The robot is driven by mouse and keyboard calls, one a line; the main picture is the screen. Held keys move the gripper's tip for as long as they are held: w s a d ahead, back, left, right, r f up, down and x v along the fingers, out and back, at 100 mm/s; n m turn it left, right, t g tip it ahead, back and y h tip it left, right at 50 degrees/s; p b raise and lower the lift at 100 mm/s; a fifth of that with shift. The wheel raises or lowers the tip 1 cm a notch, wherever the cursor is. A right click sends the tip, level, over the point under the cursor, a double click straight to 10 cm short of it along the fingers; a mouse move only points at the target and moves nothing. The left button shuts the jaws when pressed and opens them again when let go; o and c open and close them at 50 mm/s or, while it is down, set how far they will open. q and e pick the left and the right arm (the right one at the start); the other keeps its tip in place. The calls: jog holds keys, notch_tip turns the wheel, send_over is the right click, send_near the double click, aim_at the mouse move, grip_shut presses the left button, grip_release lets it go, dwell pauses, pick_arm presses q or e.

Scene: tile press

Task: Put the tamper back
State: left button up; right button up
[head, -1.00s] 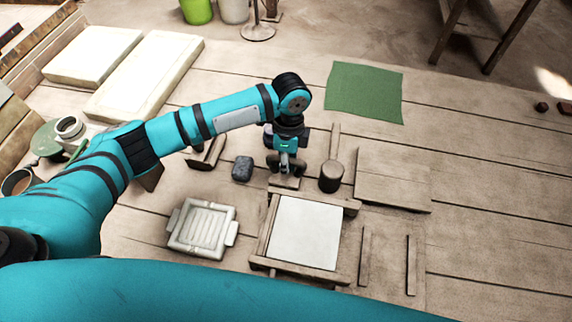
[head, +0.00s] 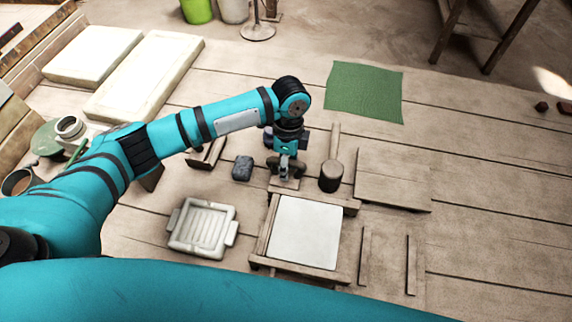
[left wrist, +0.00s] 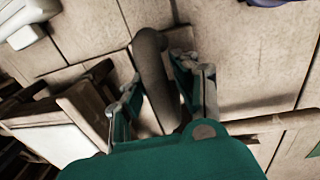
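My left gripper (head: 288,168) is low over the table, just beyond the mould's back left corner. In the left wrist view its two fingers (left wrist: 165,85) stand apart, one on each side of a brown bar with a rounded end (left wrist: 150,52). This bar appears to be the tamper; I cannot tell whether a finger touches it. In the head view a low wooden piece (head: 284,185) shows beneath the fingers, and the rest there is hidden. My right gripper is not in view.
A wooden mould with a pale slab (head: 304,232) lies in front. A white tray (head: 203,228), wooden board (head: 393,178) and green cloth (head: 364,92) lie around. The right side is mostly clear.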

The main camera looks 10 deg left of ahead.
pick_arm(q)
notch_tip(320, 180, up, 12)
jog(key=w, duration=0.1)
jog(key=shift+w+b, duration=0.3)
jog(key=shift+d, duration=0.1)
dwell(0.4)
